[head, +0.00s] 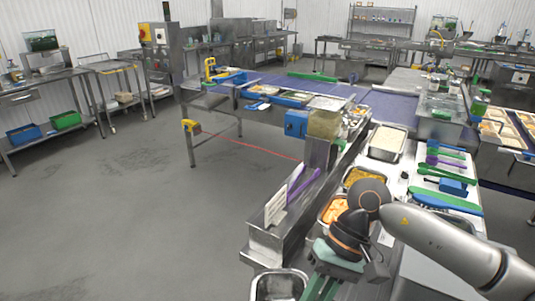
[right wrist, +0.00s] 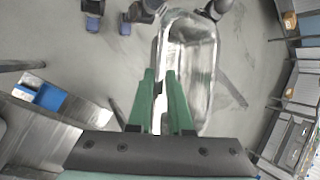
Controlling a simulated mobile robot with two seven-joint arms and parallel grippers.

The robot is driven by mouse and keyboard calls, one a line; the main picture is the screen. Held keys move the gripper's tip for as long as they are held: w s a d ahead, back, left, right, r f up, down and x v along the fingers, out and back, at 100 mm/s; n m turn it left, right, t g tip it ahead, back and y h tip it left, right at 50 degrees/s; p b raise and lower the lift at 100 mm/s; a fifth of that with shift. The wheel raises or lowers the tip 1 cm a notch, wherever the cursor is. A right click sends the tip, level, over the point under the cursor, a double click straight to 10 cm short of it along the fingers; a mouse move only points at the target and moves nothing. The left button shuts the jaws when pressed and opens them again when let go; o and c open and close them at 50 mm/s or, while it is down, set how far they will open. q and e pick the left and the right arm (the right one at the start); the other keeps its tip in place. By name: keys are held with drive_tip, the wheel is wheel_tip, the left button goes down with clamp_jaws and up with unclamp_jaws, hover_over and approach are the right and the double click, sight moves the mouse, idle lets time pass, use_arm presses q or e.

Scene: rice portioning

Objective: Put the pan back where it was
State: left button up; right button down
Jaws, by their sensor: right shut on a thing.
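The pan (head: 280,287) is a shiny metal container at the bottom edge of the head view, cut off by the frame. It looks empty. My right gripper (head: 322,286) with green fingers is beside it, at its right. In the right wrist view the pan (right wrist: 198,75) lies beyond the green fingers, and my right gripper (right wrist: 160,85) is shut on its near wall. Bare floor shows around the pan there, so it is held up in the air. My left gripper is in neither view.
The counter to the right holds a pan of rice (head: 387,143), a tray of yellow food (head: 362,175) and a tray of orange food (head: 335,209). A metal holder with upright utensils (head: 275,205) stands left of them. Green and purple utensils (head: 440,172) lie at the right. Floor at left is clear.

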drive_tip(key=shift+s+a+r+n+g+h, duration=0.15)
drive_tip(key=shift+s+a+r+n+h, duration=0.1)
drive_tip(key=shift+s+n, duration=0.2)
drive_tip(key=shift+s+a+r+n+g+h, duration=0.15)
drive_tip(key=shift+s+a+n+h, duration=0.1)
drive_tip(key=shift+s+n, duration=0.2)
drive_tip(key=w+d+f+m, duration=0.1)
drive_tip(key=d, duration=0.6)
drive_tip(key=w+d+f+m+t+y, duration=0.1)
drive_tip(key=w+d+m, duration=0.1)
drive_tip(key=d, duration=0.5)
drive_tip(key=shift+w+m+y, duration=0.15)
drive_tip(key=shift+m+y, duration=0.15)
